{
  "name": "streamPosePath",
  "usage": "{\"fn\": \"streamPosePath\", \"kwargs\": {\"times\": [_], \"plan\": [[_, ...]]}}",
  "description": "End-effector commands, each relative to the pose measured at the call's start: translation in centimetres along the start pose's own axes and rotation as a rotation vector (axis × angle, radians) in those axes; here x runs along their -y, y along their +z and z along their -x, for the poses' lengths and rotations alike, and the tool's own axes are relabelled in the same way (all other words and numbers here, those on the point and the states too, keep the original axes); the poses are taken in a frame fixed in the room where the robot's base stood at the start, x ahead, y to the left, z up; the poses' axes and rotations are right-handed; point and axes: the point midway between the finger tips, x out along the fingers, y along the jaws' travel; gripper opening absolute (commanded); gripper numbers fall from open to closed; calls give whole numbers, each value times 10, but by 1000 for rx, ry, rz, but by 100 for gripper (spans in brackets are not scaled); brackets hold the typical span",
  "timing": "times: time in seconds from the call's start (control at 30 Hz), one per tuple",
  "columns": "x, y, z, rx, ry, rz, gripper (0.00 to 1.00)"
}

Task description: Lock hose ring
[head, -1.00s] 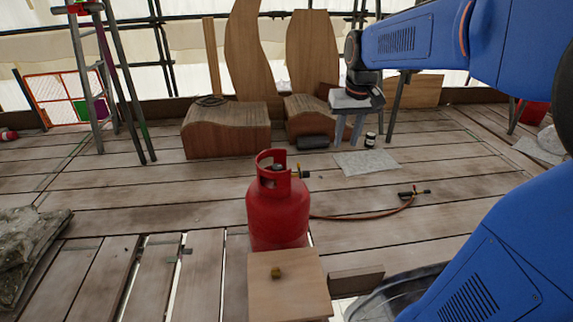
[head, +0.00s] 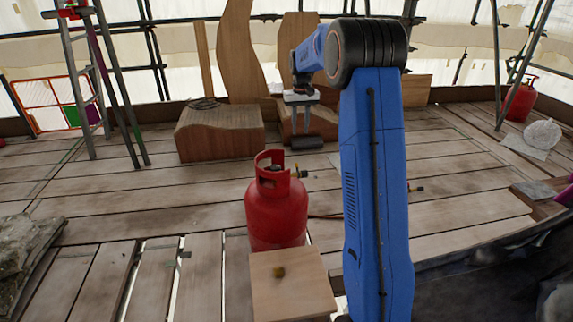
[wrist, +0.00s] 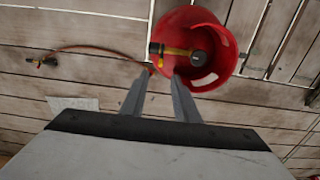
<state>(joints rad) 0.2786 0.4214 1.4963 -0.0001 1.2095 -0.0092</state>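The red gas cylinder (head: 277,215) stands upright on the planks in the middle of the head view. The wrist view looks down on the cylinder (wrist: 200,20), with a brass fitting (wrist: 178,51) with a dark end at its valve inside the collar. The orange hose (wrist: 100,50) runs from near this fitting to a torch (wrist: 40,62) on the planks. No separate ring on the hose can be made out. My gripper (head: 294,138) is open and empty, fingers down; in the wrist view its fingertips (wrist: 161,74) show against the cylinder's near left edge, apart from the fitting.
Wooden forms (head: 219,130) stand behind, a ladder (head: 80,90) at left. A second red cylinder (head: 521,98) is far right.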

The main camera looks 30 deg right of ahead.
Motion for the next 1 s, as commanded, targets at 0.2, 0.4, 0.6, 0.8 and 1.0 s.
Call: {"fn": "streamPosePath", "kwargs": {"times": [0.2, 0.4, 0.6, 0.8, 1.0], "plan": [[-9, -18, -16, 14, 0, -11, 28], [-9, -18, -33, 17, 0, -11, 28], [-9, -17, -66, 17, 0, -11, 28], [-8, -16, -102, 17, 0, -11, 28], [-8, -15, -137, 18, 0, -11, 28]]}}
